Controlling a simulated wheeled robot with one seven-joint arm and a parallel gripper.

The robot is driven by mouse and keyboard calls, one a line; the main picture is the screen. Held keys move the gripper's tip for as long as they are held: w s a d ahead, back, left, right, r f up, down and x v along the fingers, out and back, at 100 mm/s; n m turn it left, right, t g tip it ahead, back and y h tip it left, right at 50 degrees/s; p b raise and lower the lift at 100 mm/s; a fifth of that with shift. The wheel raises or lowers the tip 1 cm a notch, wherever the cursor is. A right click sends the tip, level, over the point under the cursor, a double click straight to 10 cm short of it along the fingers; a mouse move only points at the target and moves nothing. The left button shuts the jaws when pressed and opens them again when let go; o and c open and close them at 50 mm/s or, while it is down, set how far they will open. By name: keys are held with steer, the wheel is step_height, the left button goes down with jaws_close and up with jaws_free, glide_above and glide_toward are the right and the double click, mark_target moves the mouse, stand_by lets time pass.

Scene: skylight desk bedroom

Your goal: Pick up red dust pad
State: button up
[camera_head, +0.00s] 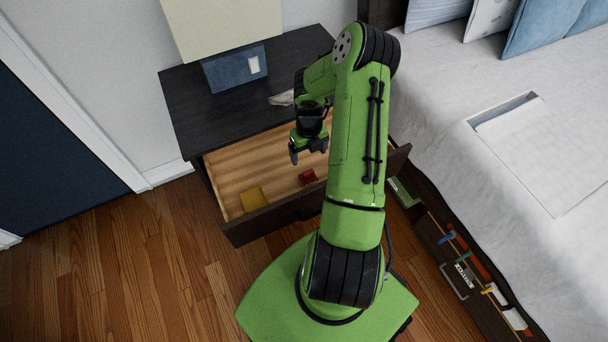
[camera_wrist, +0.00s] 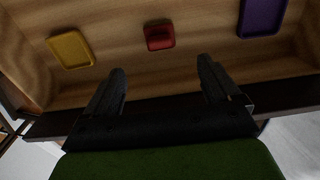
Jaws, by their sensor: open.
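The red dust pad (camera_head: 307,177) lies on the wooden floor of the open drawer in the head view. In the wrist view the red dust pad (camera_wrist: 159,37) is a small red rounded square near the top centre, beyond the fingertips. My gripper (camera_head: 308,152) hangs over the drawer, apart from the pad. In the wrist view my gripper (camera_wrist: 163,75) has its two dark fingers spread wide, with nothing between them.
The drawer (camera_head: 275,222) also holds a yellow pad (camera_head: 254,199) and, in the wrist view, a purple pad (camera_wrist: 261,17). The dark nightstand top (camera_head: 190,100) carries a lamp (camera_head: 235,68). The bed (camera_head: 450,75) stands at right, with a low open drawer of items (camera_head: 462,272) beside it.

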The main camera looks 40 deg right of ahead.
mark_target(308, 172)
step_height(308, 172, down, 6)
steer(key=shift+d+f+b, duration=0.1)
steer(key=shift+f+b, duration=0.1)
steer(key=shift+b, duration=0.6)
step_height(308, 172, down, 6)
steer(key=shift+s+r+b, duration=0.1)
steer(key=shift+r+b, duration=0.1)
steer(key=shift+b, duration=1)
steer(key=shift+a+r, duration=0.1)
steer(key=shift+a, duration=0.1)
steer(key=c, duration=1.2)
